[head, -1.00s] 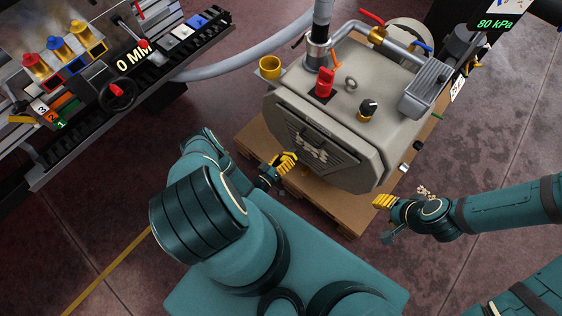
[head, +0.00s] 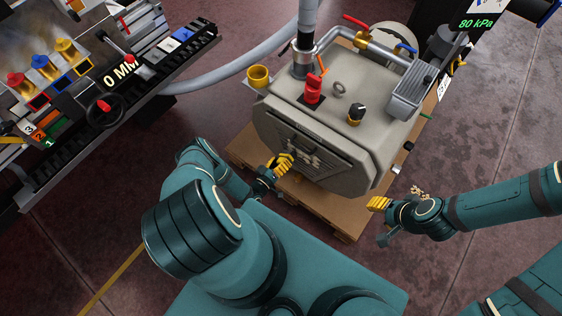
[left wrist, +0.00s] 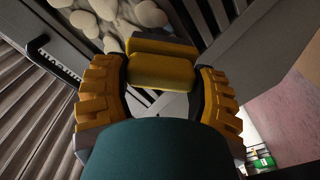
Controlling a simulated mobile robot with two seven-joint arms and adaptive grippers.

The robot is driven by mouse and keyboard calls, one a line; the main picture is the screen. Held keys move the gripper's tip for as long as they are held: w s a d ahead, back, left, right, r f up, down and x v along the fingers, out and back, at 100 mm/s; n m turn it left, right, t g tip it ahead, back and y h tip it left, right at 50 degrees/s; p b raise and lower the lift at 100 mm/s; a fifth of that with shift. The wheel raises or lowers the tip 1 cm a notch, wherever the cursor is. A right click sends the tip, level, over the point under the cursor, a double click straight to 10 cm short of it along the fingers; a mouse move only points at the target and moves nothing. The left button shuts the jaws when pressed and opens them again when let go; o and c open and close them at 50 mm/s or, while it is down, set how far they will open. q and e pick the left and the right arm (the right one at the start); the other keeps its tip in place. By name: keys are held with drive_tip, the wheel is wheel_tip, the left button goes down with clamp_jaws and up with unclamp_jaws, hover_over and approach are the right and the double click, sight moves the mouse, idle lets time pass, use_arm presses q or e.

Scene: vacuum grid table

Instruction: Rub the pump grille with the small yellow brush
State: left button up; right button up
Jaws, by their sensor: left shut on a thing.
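The beige pump (head: 375,145) stands on a wooden pallet, with its dark slatted grille (head: 335,164) on the front face facing me. Pale lumps lie on the grille and also show at the top of the left wrist view (left wrist: 106,10). My left gripper (head: 284,162) is at the grille's lower left. It is shut on the small yellow brush (left wrist: 162,72), which sits between its fingers in the left wrist view. The brush is close to the grille; I cannot tell if they touch. My right gripper (head: 378,204) is off the pump's lower right corner, its opening unclear.
The pallet (head: 343,222) sticks out below the pump. A yellow cup (head: 258,77) is on the pump's left side, and a red valve (head: 314,90) and black knob (head: 356,113) are on top. A grey hose (head: 225,78) runs left behind it. A machine panel (head: 100,75) stands at left.

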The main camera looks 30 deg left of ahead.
use_arm(q)
drive_tip(key=shift+w, duration=0.9)
drive_tip(key=shift+d, duration=0.1)
